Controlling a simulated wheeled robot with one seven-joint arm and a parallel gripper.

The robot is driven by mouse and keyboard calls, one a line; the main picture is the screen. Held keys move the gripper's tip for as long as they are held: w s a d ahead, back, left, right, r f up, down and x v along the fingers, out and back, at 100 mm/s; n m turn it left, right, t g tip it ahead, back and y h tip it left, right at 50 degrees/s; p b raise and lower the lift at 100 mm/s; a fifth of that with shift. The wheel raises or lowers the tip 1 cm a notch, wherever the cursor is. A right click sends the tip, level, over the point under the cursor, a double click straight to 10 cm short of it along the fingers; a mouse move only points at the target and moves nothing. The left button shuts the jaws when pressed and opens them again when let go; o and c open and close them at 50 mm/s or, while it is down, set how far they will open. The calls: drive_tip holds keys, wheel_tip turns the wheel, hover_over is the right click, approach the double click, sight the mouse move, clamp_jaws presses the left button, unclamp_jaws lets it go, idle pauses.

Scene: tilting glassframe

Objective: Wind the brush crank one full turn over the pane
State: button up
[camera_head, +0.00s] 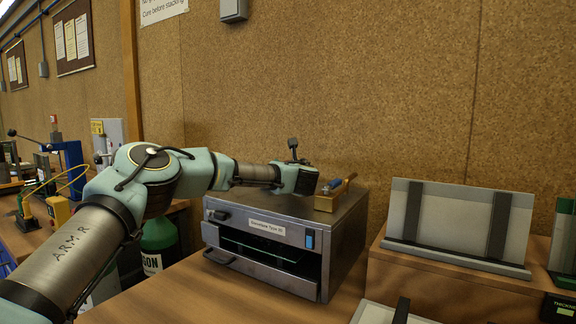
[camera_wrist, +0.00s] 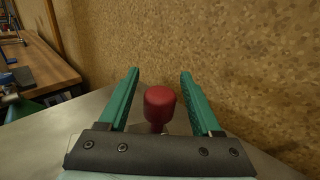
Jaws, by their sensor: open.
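The grey metal machine (camera_head: 265,204) stands on the wooden bench, with a label and a blue switch on its front. Its front slot is open and a greenish pane (camera_head: 270,250) shows inside. A small wood-coloured block with a blue part and a bar (camera_head: 330,197) sits on its top right. My gripper (camera_wrist: 159,73) is over the machine's top; its fingers are apart. A red knob (camera_wrist: 160,101), which looks like the crank's grip, stands between the green fingers, with a gap on each side. In the head view my arm hides this knob.
A grey panel with dark straps (camera_head: 455,222) stands on the raised bench at right. A green bottle (camera_head: 160,244) stands left of the machine, below my arm. The cork-like wall (camera_head: 400,90) is close behind. Bare bench lies in front of the machine.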

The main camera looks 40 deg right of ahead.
drive_tip(key=b+v, duration=0.4)
drive_tip(key=v, duration=0.6)
drive_tip(key=shift+s+a, duration=0.15)
drive_tip(key=shift+s, duration=0.05)
drive_tip(key=shift+s+a, duration=0.1)
